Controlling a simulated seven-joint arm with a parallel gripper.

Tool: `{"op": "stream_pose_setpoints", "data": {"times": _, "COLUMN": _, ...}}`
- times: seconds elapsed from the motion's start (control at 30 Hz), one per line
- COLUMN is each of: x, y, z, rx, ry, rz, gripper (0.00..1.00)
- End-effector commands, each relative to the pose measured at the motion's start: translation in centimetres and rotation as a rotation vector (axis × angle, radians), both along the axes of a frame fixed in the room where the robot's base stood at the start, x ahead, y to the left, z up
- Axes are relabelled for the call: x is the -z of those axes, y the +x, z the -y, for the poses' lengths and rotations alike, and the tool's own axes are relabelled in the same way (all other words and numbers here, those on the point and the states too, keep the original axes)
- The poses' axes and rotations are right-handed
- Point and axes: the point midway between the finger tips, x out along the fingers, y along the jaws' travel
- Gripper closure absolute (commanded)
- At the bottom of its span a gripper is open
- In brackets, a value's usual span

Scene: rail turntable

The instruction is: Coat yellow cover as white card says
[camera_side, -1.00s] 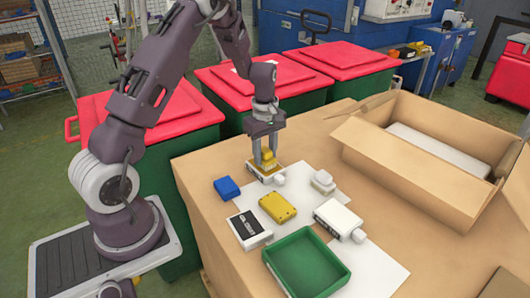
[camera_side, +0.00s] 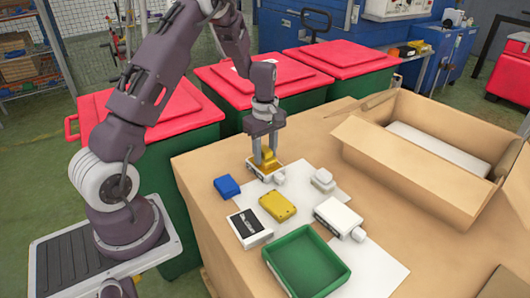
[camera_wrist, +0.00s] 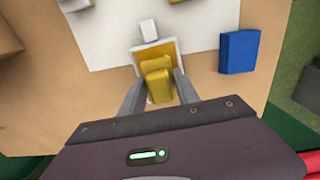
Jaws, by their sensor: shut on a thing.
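The yellow cover (camera_side: 278,207) lies flat on white paper in the middle of the work area. My gripper (camera_side: 267,155) is shut on a yellow block (camera_side: 267,159), which also shows between the fingers in the wrist view (camera_wrist: 158,86). The block is over a white-rimmed tray with a yellow inside (camera_wrist: 170,48), behind the cover. I cannot tell whether the block touches that inside.
A blue block (camera_side: 227,187) lies left of the cover, a white block (camera_side: 323,180) to the right. A white box with a small knob (camera_side: 338,216) stands right of the cover. A green tray (camera_side: 306,262) is in front; an open carton (camera_side: 410,165) stands back right.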

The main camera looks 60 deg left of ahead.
Motion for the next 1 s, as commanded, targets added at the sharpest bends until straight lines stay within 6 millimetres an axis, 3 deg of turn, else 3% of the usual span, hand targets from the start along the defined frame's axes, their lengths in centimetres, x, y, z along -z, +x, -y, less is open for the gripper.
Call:
{"op": "stream_pose_setpoints", "data": {"times": 0.13, "x": -0.6, "y": 0.0, "z": 0.0, "rx": 0.001, "ry": 0.0, "rz": -0.002, "gripper": 0.95}}
{"op": "stream_pose_setpoints", "data": {"times": 0.7, "x": -6.5, "y": 0.0, "z": 0.0, "rx": 0.0, "ry": 0.0, "rz": 0.001, "gripper": 0.95}}
{"op": "stream_pose_setpoints", "data": {"times": 1.0, "x": -7.0, "y": 0.0, "z": 0.0, "rx": 0.0, "ry": 0.0, "rz": -0.001, "gripper": 0.95}}
